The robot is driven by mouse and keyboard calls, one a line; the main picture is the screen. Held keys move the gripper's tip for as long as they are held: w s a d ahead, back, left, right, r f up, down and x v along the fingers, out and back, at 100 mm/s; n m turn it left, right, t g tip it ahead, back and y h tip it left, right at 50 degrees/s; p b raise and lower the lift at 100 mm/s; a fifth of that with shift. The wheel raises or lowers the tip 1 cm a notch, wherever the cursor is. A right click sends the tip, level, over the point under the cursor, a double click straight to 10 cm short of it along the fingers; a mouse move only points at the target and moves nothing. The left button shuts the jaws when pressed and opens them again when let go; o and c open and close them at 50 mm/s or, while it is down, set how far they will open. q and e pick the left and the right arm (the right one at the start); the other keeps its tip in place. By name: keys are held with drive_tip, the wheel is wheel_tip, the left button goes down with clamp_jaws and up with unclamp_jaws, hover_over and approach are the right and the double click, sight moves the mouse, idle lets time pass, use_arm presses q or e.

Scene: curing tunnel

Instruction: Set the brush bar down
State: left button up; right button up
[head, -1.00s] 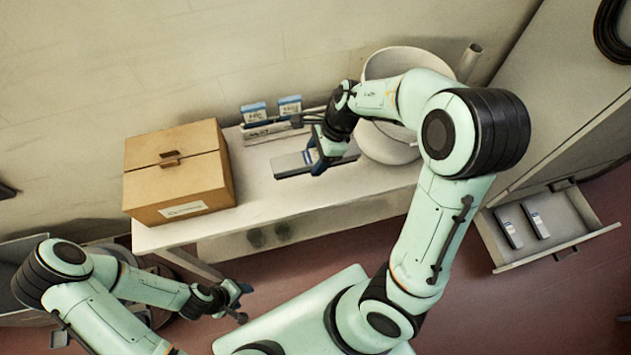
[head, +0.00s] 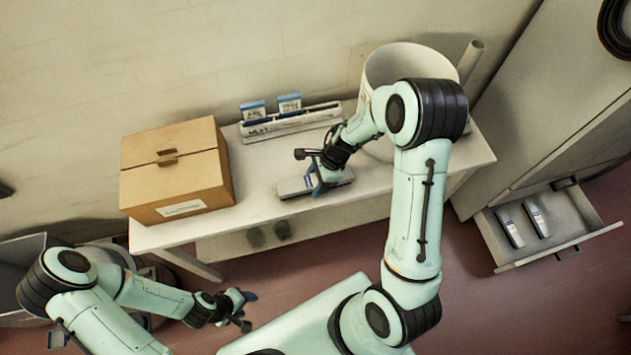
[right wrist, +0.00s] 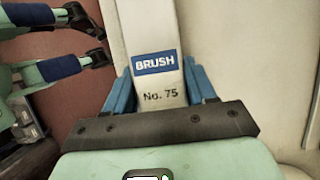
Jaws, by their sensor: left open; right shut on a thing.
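The brush bar (head: 292,187) is a pale grey bar at the front middle of the table in the head view. In the right wrist view the bar (right wrist: 158,92) shows a blue "BRUSH" label and "No. 75". My right gripper (head: 316,181) is shut on it, with blue fingers on both sides. The bar lies roughly level, at or just above the tabletop; I cannot tell whether it touches. My left gripper (head: 247,308) is open and empty, in front of the table.
The white table (head: 248,205) has a cardboard box (head: 175,172) at the left, a pale rack (head: 292,122) with blue-labelled pieces at the back, and a white bin (head: 400,65) at the right. An open drawer (head: 550,248) at the far right holds two bars.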

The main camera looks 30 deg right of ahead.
drive_tip(key=shift+s+f, duration=0.1)
drive_tip(key=shift+f, duration=0.05)
drive_tip(key=shift+f, duration=0.3)
drive_tip(key=o, duration=1.2)
drive_tip(key=shift+o, duration=0.2)
drive_tip(key=shift+r, duration=0.1)
